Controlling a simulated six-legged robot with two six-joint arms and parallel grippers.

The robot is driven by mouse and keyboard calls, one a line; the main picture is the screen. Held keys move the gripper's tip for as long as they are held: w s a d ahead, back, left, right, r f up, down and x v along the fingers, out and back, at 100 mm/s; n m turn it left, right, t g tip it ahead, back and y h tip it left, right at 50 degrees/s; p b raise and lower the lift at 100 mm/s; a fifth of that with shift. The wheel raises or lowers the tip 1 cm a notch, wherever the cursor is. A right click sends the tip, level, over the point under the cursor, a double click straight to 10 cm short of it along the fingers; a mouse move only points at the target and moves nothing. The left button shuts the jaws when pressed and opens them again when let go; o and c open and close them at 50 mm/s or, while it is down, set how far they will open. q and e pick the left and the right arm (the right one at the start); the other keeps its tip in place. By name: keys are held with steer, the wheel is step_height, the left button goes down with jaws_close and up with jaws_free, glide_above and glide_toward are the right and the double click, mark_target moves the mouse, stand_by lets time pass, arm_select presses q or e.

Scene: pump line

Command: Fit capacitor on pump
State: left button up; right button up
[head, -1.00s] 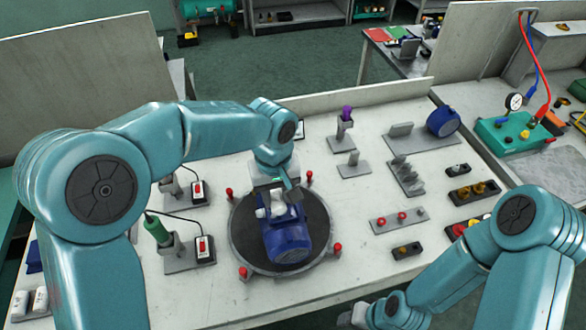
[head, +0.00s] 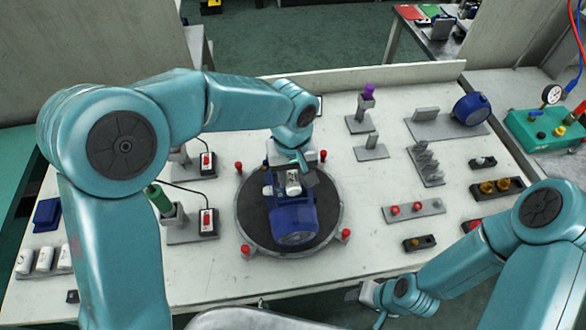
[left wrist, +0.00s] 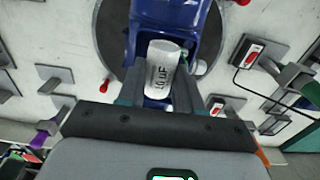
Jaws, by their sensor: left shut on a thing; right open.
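The blue pump (head: 296,222) lies on the round dark turntable (head: 256,215). My left gripper (head: 289,178) is shut on a white capacitor (head: 293,187) at the pump. In the left wrist view the capacitor (left wrist: 162,70) is marked 10 µF and sits between the fingers of my left gripper (left wrist: 160,92), over the pump (left wrist: 205,35). I cannot tell whether the capacitor touches the pump. My right gripper (head: 366,294) is open, low at the table's front edge, away from the pump.
Several white capacitors (head: 45,260) stand at the far left. Red posts (head: 345,235) ring the turntable. Boxes with red switches (head: 207,222) and a green-handled tool (head: 159,198) stand left. Racks of parts (head: 414,210) stand right. The table front is mostly clear.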

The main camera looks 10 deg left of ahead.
arm_select(q)
steer(key=shift+w+d+f+b, duration=0.1)
steer(key=shift+w+f+b, duration=0.15)
steer(key=shift+f, duration=0.55)
steer(key=shift+f+b, duration=0.25)
steer(key=shift+b, duration=0.05)
steer(key=shift+s, duration=0.3)
steer(key=shift+w+f, duration=0.1)
steer(key=shift+w, duration=0.2)
steer(key=shift+s, duration=0.25)
steer(key=shift+w, duration=0.1)
